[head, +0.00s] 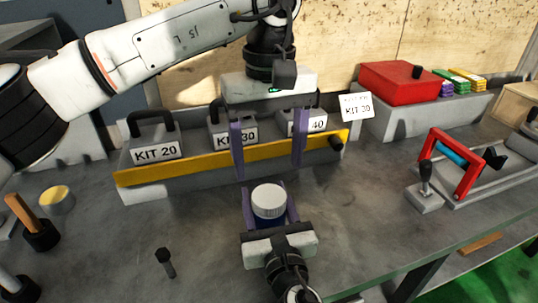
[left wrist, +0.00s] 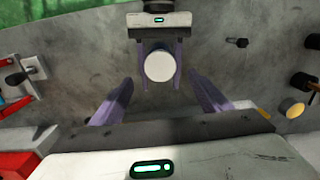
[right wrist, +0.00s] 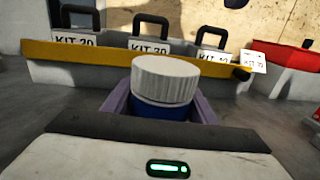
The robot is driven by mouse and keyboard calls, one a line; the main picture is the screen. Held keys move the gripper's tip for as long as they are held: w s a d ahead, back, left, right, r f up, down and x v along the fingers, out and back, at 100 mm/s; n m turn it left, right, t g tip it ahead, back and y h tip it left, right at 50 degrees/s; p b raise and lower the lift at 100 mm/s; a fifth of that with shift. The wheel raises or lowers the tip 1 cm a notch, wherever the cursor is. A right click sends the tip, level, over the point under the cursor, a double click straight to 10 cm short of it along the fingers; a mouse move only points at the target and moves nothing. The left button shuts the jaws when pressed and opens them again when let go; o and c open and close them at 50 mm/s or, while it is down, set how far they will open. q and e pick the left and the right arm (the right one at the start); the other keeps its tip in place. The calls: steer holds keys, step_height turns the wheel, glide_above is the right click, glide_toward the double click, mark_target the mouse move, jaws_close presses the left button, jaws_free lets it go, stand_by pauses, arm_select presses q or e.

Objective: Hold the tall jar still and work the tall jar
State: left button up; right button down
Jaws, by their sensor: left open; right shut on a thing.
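The tall jar (head: 268,203) has a white ribbed lid and a blue body, and stands upright on the grey table. It also shows in the left wrist view (left wrist: 159,66) from above and in the right wrist view (right wrist: 165,82). My right gripper (head: 269,208) is shut on the jar's blue body from the near side, its purple fingers on either side below the lid. My left gripper (head: 269,172) is open and empty. It points down above and behind the jar, apart from the lid. The lower part of the jar is hidden by my right gripper.
A rack with a yellow front rail (head: 235,160) holds grey kit boxes (head: 158,146) close behind the jar. A red-framed fixture (head: 452,160) and a small lever (head: 425,185) stand at right. A black bolt-like piece (head: 165,262) stands front left. Table around the jar is clear.

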mark_target(269, 195)
arm_select(q)
steer(key=shift+f, duration=4)
steer(key=shift+c, duration=0.4)
